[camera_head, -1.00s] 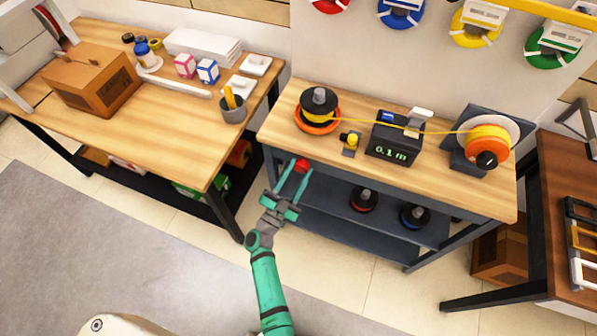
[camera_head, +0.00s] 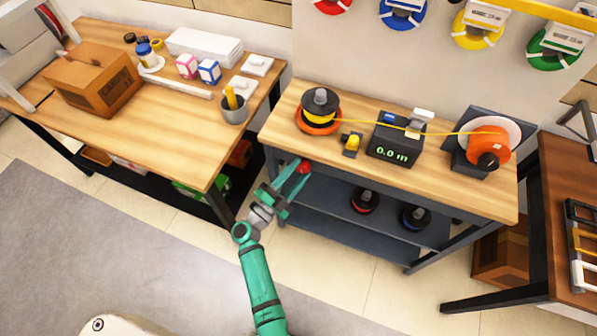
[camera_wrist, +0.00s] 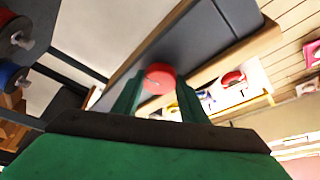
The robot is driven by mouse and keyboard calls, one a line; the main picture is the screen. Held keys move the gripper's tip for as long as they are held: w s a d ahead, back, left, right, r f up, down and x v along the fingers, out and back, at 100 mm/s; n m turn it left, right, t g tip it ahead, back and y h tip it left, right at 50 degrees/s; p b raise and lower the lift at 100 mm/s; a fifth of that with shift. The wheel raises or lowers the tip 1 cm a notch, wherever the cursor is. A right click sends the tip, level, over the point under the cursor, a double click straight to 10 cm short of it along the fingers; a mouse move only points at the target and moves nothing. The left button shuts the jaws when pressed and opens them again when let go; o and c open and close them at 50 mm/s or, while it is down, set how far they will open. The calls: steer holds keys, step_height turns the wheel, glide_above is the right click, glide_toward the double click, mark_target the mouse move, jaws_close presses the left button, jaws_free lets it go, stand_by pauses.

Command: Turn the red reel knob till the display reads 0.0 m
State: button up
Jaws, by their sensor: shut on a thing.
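The red reel knob (camera_head: 304,166) sits at the front edge of the reel bench, below its top. My gripper (camera_head: 291,174) is shut on it. In the wrist view the knob (camera_wrist: 159,77) lies between the two green fingers of my gripper (camera_wrist: 157,92). The display (camera_head: 392,155) on the black meter box reads 0.0 m in green. A yellow line runs from the left spool (camera_head: 319,103) on its orange base, across the meter, to the orange reel (camera_head: 488,146) at the right.
A small yellow-topped device (camera_head: 352,143) stands left of the meter. The lower shelf (camera_head: 330,207) holds a red and a blue spool. A wooden table (camera_head: 150,115) with a carton stands at the left, and a brown table (camera_head: 565,190) at the right.

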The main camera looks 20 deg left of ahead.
stand_by(0.3)
steer(key=o, duration=1)
steer(key=shift+o, duration=0.2)
steer(key=n+t+y, duration=0.1)
steer(key=n, duration=0.2)
steer(key=shift+d+f+n, duration=0.1)
steer(key=shift+f+n, duration=0.05)
steer(key=shift+n, duration=0.15)
steer(key=n+t+y, duration=0.1)
steer(key=n, duration=0.2)
steer(key=n+y, duration=0.2)
steer(key=n, duration=0.1)
steer(key=shift+d+t, duration=0.1)
steer(key=shift+t, duration=0.3)
steer(key=v, duration=1.1)
steer(key=s+d+r+n+g+y, duration=0.1)
steer(key=s+d+r+n+y, duration=0.1)
steer(key=s+d, duration=0.4)
steer(key=s+d+r+n+g+y, duration=0.2)
steer(key=s+d+r, duration=0.3)
steer(key=s, duration=0.6)
steer(key=shift+s+d+n+y, duration=0.35)
steer(key=shift+d+n, duration=0.35)
steer(key=shift+d, duration=0.6)
steer(key=shift+r, duration=0.15)
